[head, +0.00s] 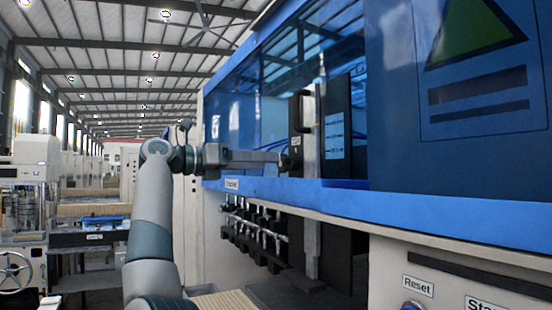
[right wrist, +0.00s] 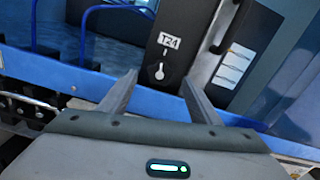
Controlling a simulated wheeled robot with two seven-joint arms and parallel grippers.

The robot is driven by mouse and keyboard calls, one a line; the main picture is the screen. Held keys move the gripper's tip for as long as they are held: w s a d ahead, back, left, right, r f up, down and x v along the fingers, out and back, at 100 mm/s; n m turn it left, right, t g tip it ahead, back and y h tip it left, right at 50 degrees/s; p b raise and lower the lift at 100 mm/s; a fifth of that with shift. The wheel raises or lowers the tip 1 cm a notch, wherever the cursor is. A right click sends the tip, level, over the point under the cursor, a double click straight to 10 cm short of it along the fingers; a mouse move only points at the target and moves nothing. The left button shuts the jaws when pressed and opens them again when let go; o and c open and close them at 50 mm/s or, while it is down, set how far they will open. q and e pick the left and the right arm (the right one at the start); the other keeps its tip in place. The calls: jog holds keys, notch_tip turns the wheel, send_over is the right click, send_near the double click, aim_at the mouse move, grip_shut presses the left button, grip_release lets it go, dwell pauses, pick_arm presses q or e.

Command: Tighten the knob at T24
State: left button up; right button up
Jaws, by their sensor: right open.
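The black panel (right wrist: 172,20) carries a white T24 label (right wrist: 168,42). Below the label is a white knob-shaped mark or knob (right wrist: 159,71); I cannot tell if it stands out from the panel. My right gripper (right wrist: 160,78) is open, its two fingers on either side of this shape with nothing visible between them. In the head view my right gripper (head: 284,160) reaches from the left to a dark panel (head: 296,120) on the blue machine, where a dark round part (head: 291,162) sits at its tips. Contact cannot be told. My left gripper is out of view.
A black handle (head: 302,107) stands out from the panel. A blue ledge (head: 330,194) runs beneath, with several dark fittings (head: 255,235) below it. Reset (head: 417,286) and Start (head: 485,303) labels are at lower right. The floor side at left holds other machines.

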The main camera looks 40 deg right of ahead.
aim_at(285, 164)
jog(key=p+x, duration=0.1)
jog(key=x, duration=0.4)
jog(key=shift+a, duration=0.1)
jog(key=c, duration=1.1)
jog(key=shift+o, duration=0.2)
jog(key=shift+m, duration=1.2)
